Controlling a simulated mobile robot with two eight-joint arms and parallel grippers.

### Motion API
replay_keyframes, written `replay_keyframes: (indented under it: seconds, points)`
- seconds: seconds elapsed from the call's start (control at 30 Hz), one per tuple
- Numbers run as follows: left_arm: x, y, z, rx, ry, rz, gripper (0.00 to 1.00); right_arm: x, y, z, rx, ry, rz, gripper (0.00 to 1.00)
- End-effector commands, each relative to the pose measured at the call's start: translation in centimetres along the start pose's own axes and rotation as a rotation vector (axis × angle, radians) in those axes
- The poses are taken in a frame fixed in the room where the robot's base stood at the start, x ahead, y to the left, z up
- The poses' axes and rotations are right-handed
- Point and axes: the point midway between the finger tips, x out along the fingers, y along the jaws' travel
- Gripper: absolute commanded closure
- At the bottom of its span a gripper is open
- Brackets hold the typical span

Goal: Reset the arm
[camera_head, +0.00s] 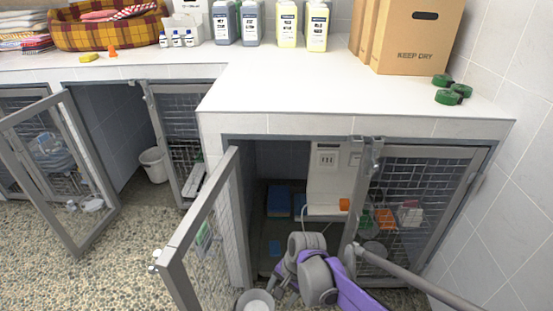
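One of my arms, grey and purple, rises from the bottom edge into the opening of the middle kennel (270,163). Its rounded grey joints are in front of the kennel's lower part. I cannot make out any gripper fingers on it; they are hidden or out of frame. My other arm is not in the picture. The mesh door (208,240) of this kennel stands open to the left of the arm. The mesh door frame (420,150) of the right kennel is close on the arm's right.
A grey rail (425,284) crosses right of the arm. Blue items (279,201) lie inside the kennel.

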Motion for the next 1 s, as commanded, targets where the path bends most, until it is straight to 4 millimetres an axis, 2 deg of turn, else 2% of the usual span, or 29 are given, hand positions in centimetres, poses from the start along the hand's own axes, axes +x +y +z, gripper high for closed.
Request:
replay_keyframes:
  seconds: [0.03,0.1,0.3,0.43,0.6,0.9,1.0]
  points:
    - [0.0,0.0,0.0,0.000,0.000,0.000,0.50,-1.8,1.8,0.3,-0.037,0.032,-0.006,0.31]
    - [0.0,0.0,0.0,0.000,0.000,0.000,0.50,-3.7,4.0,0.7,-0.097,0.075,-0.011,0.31]
    - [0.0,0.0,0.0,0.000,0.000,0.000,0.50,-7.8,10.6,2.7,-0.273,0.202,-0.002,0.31]
    - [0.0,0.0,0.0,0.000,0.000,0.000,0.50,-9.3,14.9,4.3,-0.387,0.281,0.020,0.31]
    - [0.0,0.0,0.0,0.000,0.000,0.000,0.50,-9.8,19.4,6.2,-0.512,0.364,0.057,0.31]
    - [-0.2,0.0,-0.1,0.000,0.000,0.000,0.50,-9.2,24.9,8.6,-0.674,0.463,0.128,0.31]
    - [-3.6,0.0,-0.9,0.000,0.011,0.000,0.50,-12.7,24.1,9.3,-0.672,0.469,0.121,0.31]
